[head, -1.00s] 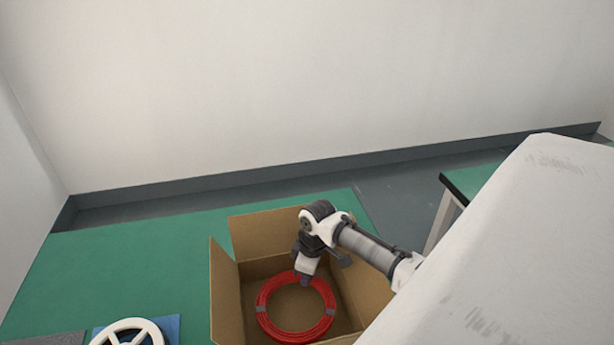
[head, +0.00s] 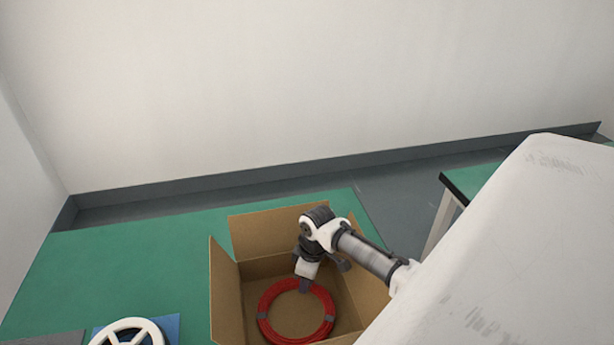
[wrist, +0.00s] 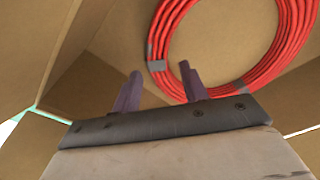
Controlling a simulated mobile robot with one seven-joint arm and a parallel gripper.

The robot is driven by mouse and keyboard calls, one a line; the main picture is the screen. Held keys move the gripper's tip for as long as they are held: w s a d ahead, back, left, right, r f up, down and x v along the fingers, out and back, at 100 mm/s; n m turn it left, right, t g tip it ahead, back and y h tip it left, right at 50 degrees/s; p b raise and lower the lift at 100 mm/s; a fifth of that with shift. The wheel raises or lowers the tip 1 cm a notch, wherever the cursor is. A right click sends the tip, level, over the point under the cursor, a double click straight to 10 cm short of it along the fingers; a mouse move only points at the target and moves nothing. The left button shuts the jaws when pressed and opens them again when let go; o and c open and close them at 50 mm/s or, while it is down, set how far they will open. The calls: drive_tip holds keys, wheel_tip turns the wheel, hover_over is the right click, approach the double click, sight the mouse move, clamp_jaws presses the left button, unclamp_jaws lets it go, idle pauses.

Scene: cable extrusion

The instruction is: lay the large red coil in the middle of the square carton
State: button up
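The large red coil (head: 264,322), bound with grey tape, lies flat inside the square carton (head: 224,290), looking roughly central, though its near edge is cut off in the head view. My gripper (head: 305,288) reaches down into the carton over the coil's far edge. In the wrist view the fingers of my gripper (wrist: 160,75) are spread apart with nothing pinched between them. The coil (wrist: 165,25) shows just beyond the fingertips, a grey tape band in line with the gap. The right finger overlaps the coil in the picture; I cannot tell whether they touch.
The carton's flaps stand open around my gripper. It sits on a green table (head: 120,265). A white reel (head: 128,333) on a blue piece is left of the carton. Another green-topped table (head: 472,180) stands at the right. The green surface behind the reel is clear.

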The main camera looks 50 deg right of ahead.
drive_tip(key=shift+r+p, duration=0.3)
drive_tip(key=shift+r, duration=0.3)
wheel_tip(320, 180, up, 12)
drive_tip(key=s+b, duration=0.1)
drive_tip(key=b, duration=0.2)
drive_tip(key=shift+d, duration=0.35)
